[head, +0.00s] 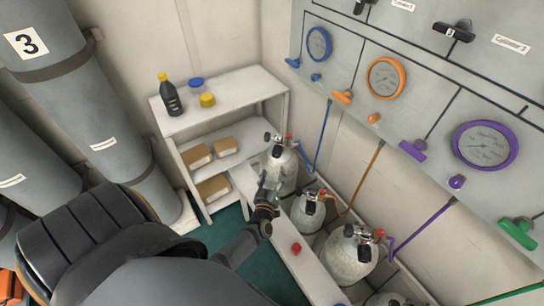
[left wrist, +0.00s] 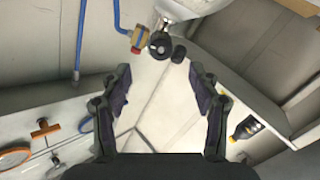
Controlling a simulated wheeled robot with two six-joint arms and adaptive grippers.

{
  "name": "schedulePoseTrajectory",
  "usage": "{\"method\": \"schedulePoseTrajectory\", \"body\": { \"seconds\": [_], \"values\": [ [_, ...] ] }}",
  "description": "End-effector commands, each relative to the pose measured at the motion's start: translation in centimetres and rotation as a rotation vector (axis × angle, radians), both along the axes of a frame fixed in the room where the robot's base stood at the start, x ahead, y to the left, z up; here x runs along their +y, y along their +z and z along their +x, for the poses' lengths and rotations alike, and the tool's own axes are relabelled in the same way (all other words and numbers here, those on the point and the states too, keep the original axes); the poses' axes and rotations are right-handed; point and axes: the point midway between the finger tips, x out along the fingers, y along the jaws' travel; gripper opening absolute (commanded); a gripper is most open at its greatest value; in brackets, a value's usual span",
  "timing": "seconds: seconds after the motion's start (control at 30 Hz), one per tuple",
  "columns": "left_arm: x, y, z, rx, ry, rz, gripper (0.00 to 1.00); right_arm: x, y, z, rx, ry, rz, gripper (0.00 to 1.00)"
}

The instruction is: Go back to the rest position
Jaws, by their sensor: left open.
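In that view a black valve knob (left wrist: 160,44) and the cylinder's rounded body (left wrist: 190,8) lie beyond the fingertips. I cannot tell whether the gripper touches the cylinder. My right gripper is in neither view.
A white shelf (head: 236,98) holds a dark bottle (head: 170,97), small jars and boxes. More cylinders (head: 350,258) stand in a row behind a pale bench (head: 312,268) with a red knob (head: 296,248). The gauge panel (head: 430,80) is at right, large grey tanks (head: 95,125) at left.

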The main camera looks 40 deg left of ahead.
Motion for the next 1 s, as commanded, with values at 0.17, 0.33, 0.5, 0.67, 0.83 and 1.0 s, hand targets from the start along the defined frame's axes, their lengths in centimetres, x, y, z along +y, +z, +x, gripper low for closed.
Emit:
{"method": "schedulePoseTrajectory", "body": {
  "seconds": [0.17, 0.33, 0.5, 0.67, 0.83, 1.0],
  "values": [
    [-0.5, 0.1, -1.2, -0.001, 0.000, 0.000, 0.62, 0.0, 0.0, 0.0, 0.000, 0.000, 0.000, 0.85],
    [-0.6, 0.1, -1.2, -0.001, 0.000, 0.000, 0.62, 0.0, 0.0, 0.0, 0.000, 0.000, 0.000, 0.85],
    [-0.6, 0.1, -1.2, -0.001, 0.000, 0.000, 0.62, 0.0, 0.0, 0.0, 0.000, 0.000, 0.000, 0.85],
    [-0.6, 0.1, -1.2, 0.000, -0.003, 0.000, 0.62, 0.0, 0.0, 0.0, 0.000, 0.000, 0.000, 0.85],
    [-3.7, 1.2, 0.3, 0.070, -0.169, -0.004, 0.62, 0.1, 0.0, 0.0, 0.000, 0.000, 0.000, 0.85],
    [-10.5, 2.7, -0.1, 0.327, -0.514, 0.052, 0.62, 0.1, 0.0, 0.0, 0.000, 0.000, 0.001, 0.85]
  ]
}}
